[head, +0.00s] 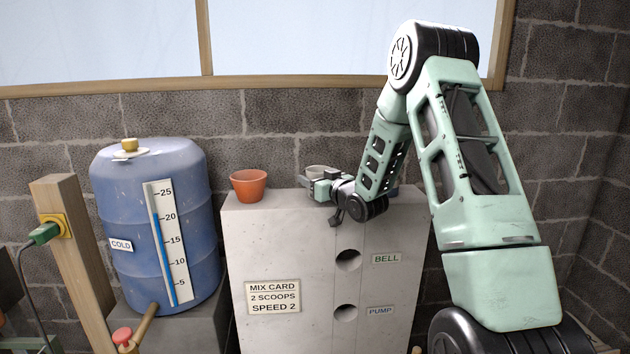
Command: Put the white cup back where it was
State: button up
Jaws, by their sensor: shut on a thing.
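The white cup (317,171) shows in the head view at the top of the grey concrete block (252,240). Only its upper part shows; my gripper hides the rest. My gripper (323,185) reaches in from the right and is shut on the cup. I cannot tell whether the cup's base touches the block top. An orange clay pot (248,186) stands on the block's top to the left, apart from the cup.
A blue barrel (128,215) with a level scale stands left of the block. A wooden post (70,245) with a plugged socket is further left. The block's front has two round holes and labels. A brick wall (270,130) stands behind.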

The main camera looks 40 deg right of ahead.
jog(key=o, duration=1.1)
jog(key=shift+f, duration=0.1)
jog(key=shift+c, duration=0.2)
jog(key=shift+r, duration=0.2)
jog(key=shift+s+f, duration=0.15)
jog(key=shift+s, duration=0.15)
jog(key=s+a+b, duration=0.1)
jog(key=s+b, duration=0.4)
jog(key=s, duration=0.6)
jog(key=shift+s+a, duration=0.15)
jog(key=shift+a, duration=0.1)
